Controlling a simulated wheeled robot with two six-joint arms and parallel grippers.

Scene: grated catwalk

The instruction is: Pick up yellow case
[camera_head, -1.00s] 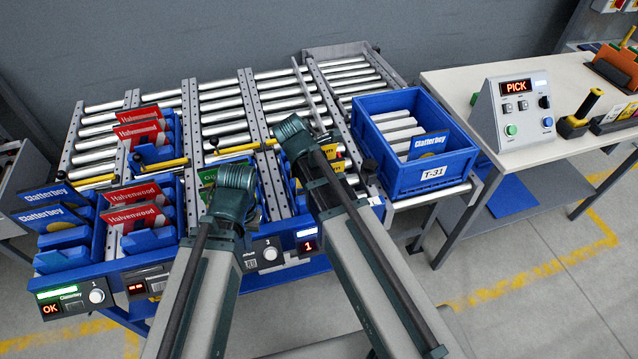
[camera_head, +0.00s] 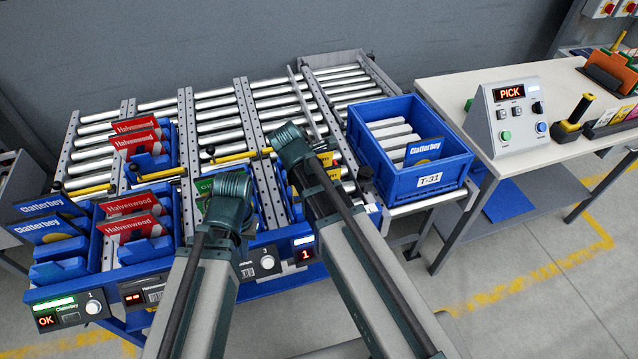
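Yellow cases (camera_head: 334,158) show in part in the right-hand lane of the roller rack, behind my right arm's end. Only their upper edges and some dark lettering show. My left gripper (camera_head: 230,192) is at the end of the arm in front of the green case, over the rack's middle lane. My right gripper (camera_head: 291,140) is at the end of the other arm, just left of the yellow cases. I see dark green wrist housings on both, but no fingertips. No case shows in either gripper.
Red Halvenwood cases (camera_head: 128,227) and blue Clatterbey cases (camera_head: 48,229) fill blue bins at left. A green case (camera_head: 203,188) is partly hidden. A blue T-31 tote (camera_head: 433,181) holds one blue case (camera_head: 424,151). A table (camera_head: 450,88) with a PICK panel (camera_head: 509,118) stands right.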

